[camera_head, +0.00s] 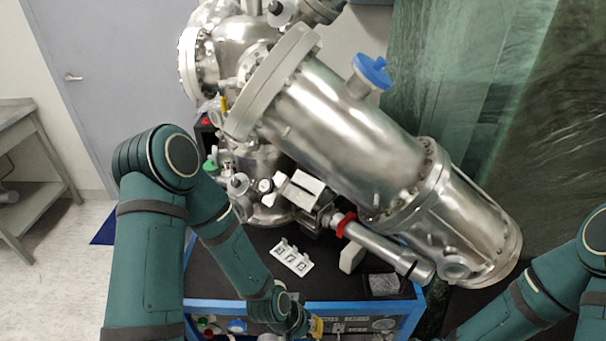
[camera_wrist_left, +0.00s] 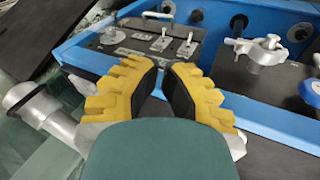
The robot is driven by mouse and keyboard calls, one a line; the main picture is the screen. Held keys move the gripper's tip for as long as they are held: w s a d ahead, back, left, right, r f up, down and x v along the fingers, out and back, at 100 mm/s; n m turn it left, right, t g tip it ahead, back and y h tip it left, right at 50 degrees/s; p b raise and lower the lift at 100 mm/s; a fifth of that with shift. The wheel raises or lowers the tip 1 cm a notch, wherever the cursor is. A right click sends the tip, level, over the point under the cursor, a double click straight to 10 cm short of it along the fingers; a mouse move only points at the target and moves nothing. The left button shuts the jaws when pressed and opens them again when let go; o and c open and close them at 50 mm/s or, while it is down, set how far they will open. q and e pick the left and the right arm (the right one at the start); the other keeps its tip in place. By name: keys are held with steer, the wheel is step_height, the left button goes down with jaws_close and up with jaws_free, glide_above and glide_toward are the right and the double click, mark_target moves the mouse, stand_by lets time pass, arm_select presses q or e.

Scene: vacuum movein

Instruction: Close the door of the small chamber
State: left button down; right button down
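The small chamber (camera_head: 325,212) is a compact metal box below the big steel cylinder, in the middle of the head view. A light square plate (camera_head: 301,190), which looks like its door, stands tilted at the box's upper left; how far it is open is hard to tell. My left gripper (camera_head: 316,326), with yellow fingers, is low at the front edge of the blue-framed bench, well below the chamber. In the left wrist view my left gripper (camera_wrist_left: 167,78) has a gap between its black pads and holds nothing. My right arm shows at the lower right; its gripper is out of view.
The large steel cylinder (camera_head: 345,130) hangs diagonally over the bench. A tube with a red ring (camera_head: 385,248) runs from the chamber to the right. A white sample holder (camera_head: 292,257) lies on the dark bench top. The blue frame (camera_wrist_left: 225,62) and a switch panel (camera_wrist_left: 150,45) are beyond my left fingers.

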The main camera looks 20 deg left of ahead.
arm_select(q)
steer(key=w+a+r+m+t+h, duration=0.1)
steer(key=w+a+r+m+t, duration=0.2)
steer(key=w+r, duration=0.9)
steer(key=w+a+r+m+t+p, duration=0.1)
steer(key=w+a+r+m+t, duration=0.15)
steer(key=w+a+r, duration=0.5)
steer(key=w+a+r+m+t+p, duration=0.1)
steer(key=w+a+r+t, duration=0.25)
steer(key=r, duration=0.65)
steer(key=b, duration=0.2)
glide_above(311, 179)
steer(key=s, duration=0.1)
step_height(311, 179, down, 4)
steer(key=shift+a+f, duration=0.15)
steer(key=shift+f, duration=0.05)
steer(key=shift+s+a+f, duration=0.35)
steer(key=shift+s+f, duration=0.2)
steer(key=shift+s, duration=0.05)
steer(key=shift+s+a+f, duration=0.3)
steer(key=shift+s+f, duration=0.2)
steer(key=shift+s, duration=0.05)
steer(key=shift+s+a+f, duration=0.1)
steer(key=shift+s+f, duration=0.15)
steer(key=shift+f, duration=0.1)
steer(key=shift+s+f, duration=0.1)
steer(key=shift+s+a+f+b, duration=0.15)
steer(key=shift+s+f+b, duration=0.1)
steer(key=shift+b, duration=0.1)
